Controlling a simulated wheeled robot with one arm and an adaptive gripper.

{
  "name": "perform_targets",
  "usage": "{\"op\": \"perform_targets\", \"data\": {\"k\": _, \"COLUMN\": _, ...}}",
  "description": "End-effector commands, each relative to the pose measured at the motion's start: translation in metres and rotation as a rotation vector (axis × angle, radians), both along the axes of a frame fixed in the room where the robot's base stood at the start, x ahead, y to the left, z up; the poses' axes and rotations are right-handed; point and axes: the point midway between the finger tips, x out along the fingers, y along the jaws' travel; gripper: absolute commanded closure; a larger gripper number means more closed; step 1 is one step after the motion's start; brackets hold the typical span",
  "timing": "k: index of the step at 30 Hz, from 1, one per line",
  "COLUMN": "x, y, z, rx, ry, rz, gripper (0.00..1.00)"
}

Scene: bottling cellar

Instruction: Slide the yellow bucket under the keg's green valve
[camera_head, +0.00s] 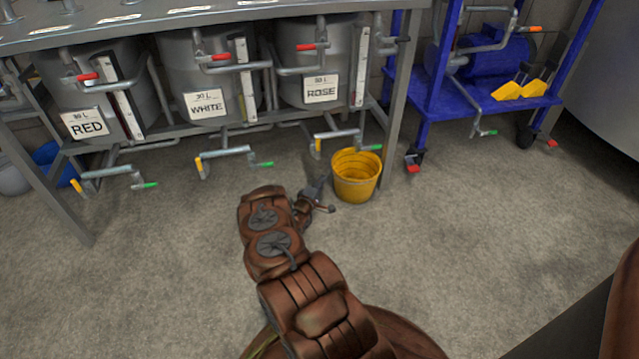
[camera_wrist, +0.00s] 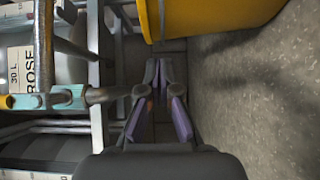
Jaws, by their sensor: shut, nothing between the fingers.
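The yellow bucket (camera_head: 357,187) stands upright on the floor below the right end of the ROSE keg (camera_head: 309,62). It fills the top of the wrist view (camera_wrist: 215,18). A pipe with a green-ended valve (camera_head: 371,148) hangs in front of the bucket's rim in the head view; I cannot tell if it is over the opening. Similar green-ended valves hang under the WHITE keg (camera_head: 209,80) and the RED keg (camera_head: 85,95). My gripper (camera_head: 323,180) is low, just left of the bucket, shut and empty; its fingers show in the wrist view (camera_wrist: 159,68). Contact with the bucket is unclear.
The kegs sit in a grey metal frame with a leg (camera_head: 397,100) behind the bucket. A blue wheeled rack (camera_head: 440,95) with a pump and yellow pieces stands to the right. A blue bucket (camera_head: 50,158) is at far left. The floor in front is clear.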

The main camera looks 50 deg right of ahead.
Motion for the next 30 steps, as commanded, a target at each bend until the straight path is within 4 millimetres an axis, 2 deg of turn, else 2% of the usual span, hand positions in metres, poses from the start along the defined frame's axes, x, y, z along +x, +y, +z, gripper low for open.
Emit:
{"op": "perform_targets", "data": {"k": 1, "x": 0.004, "y": 0.009, "z": -0.003, "rx": 0.002, "ry": 0.000, "rz": 0.003, "gripper": 1.00}}
{"op": "perform_targets", "data": {"k": 3, "x": -0.001, "y": 0.021, "z": 0.002, "rx": 0.003, "ry": 0.004, "rz": 0.002, "gripper": 1.00}}
{"op": "perform_targets", "data": {"k": 15, "x": -0.018, "y": 0.083, "z": 0.001, "rx": 0.003, "ry": 0.003, "rz": -0.002, "gripper": 1.00}}
{"op": "perform_targets", "data": {"k": 21, "x": -0.021, "y": 0.098, "z": 0.000, "rx": 0.002, "ry": 0.001, "rz": -0.004, "gripper": 1.00}}
{"op": "perform_targets", "data": {"k": 30, "x": -0.022, "y": 0.100, "z": -0.001, "rx": 0.003, "ry": 0.001, "rz": -0.004, "gripper": 1.00}}
